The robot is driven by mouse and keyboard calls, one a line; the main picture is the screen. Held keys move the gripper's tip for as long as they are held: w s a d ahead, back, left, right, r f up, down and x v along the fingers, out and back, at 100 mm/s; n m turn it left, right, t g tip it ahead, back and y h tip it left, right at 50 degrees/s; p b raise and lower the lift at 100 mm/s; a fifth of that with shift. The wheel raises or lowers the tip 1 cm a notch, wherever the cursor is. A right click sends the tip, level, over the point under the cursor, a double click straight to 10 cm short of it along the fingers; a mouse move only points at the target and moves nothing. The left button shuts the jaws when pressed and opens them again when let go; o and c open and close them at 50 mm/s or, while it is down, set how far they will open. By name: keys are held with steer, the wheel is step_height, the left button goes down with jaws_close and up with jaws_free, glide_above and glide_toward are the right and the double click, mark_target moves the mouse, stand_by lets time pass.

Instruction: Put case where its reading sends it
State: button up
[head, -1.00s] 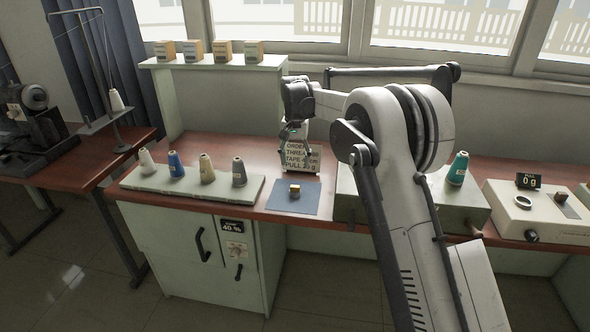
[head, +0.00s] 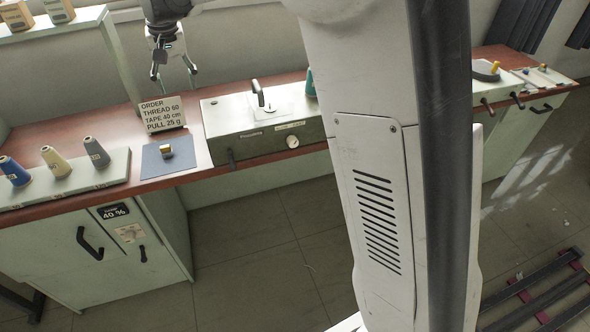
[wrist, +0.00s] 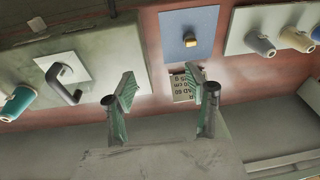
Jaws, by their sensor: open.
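A small gold-and-dark piece, which looks like the case (head: 166,151), sits on a blue mat (head: 152,167) on the red-brown bench. It also shows in the wrist view (wrist: 190,41). No reading on it is legible. An order sign (head: 163,116) behind the mat says THREAD 60, TAPE 40 cm, PULL 25 g. My gripper (head: 174,78) hangs above and behind the bench near the sign, apart from the case. In the wrist view my gripper (wrist: 160,82) has its fingers spread with nothing between them.
Thread cones stand on a pale board (head: 110,176) left of the mat. A cabinet below shows 40 % (head: 115,212). Boxes sit on a raised shelf (head: 60,28). My arm hides the middle right.

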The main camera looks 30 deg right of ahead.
steer(key=s+d+r+t, duration=0.15)
steer(key=s+d, duration=0.35)
steer(key=s, duration=0.5)
steer(key=s+d+r+t, duration=0.1)
steer(key=s+d+r, duration=0.25)
steer(key=s, duration=0.55)
steer(key=s+d+f+t, duration=0.1)
steer(key=s+f, duration=0.3)
steer(key=s, duration=0.5)
steer(key=s+d+f+n+t, duration=0.1)
steer(key=s+d+f, duration=0.3)
steer(key=s, duration=0.5)
steer(key=shift+s+d+f, duration=0.3)
steer(key=shift+f, duration=0.2)
steer(key=shift+t, duration=0.25)
